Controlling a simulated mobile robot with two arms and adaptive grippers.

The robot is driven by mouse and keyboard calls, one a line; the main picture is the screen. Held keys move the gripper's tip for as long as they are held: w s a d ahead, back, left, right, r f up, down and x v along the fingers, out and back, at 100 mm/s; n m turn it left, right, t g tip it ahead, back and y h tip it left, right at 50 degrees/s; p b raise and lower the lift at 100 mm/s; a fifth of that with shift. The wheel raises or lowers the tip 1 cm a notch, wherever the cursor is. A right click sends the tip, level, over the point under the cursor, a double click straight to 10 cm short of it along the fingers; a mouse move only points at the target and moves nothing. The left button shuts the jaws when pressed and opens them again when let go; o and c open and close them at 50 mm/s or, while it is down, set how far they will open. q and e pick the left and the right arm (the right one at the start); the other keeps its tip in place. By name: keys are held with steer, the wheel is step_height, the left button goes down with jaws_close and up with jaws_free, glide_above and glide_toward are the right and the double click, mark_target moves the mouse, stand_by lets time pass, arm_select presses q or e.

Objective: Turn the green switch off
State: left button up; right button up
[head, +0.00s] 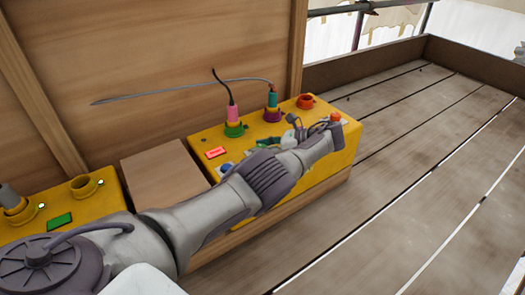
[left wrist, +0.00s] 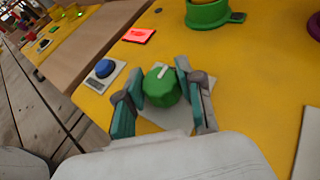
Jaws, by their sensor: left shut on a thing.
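The green switch (left wrist: 160,88) is a round green knob with a white pointer line on a pale plate, on the sloped top of a yellow box. In the left wrist view its pointer tilts up and slightly right. My left gripper (left wrist: 158,85) is shut on the knob, one teal finger pad on each side. In the head view my left gripper (head: 268,143) is low over the yellow box (head: 320,166), and my arm hides much of the box front and the knob. My right gripper is not in view.
A blue button (left wrist: 105,68) and a lit red display (left wrist: 138,35) sit left of the knob. Behind are a pink plug (head: 232,114) in a green socket, a teal plug (head: 272,101) with a cable, and an orange ring (head: 305,101). Another yellow box (head: 100,204) stands left.

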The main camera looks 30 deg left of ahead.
mark_target(262, 146)
arm_select(q)
steer(key=shift+f, duration=0.1)
steer(key=o, duration=1.2)
steer(key=shift+a, duration=0.1)
steer(key=shift+c, duration=0.2)
steer(key=shift+r, duration=0.4)
step_height(262, 146, up, 9)
steer(key=shift+r, duration=0.15)
